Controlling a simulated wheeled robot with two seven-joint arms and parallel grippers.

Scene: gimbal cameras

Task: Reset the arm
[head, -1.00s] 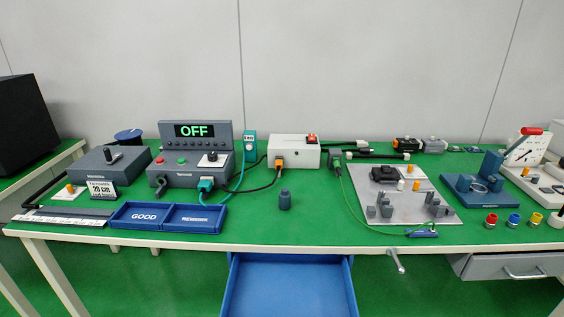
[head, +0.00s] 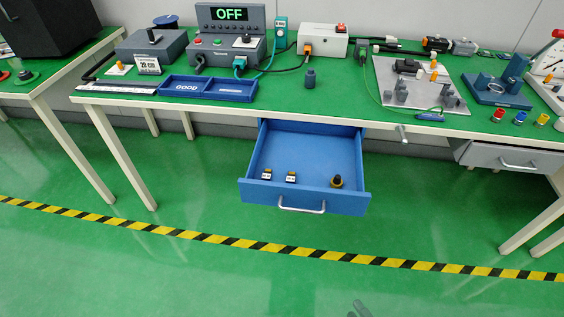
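My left gripper and arm are not in view.
The open drawer juts out under the green bench (head: 340,92) and holds two small black-and-yellow items and a dark round knob (head: 337,181). A grey drawer (head: 510,158) is at right. Floor before the striped tape (head: 200,237) is clear.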

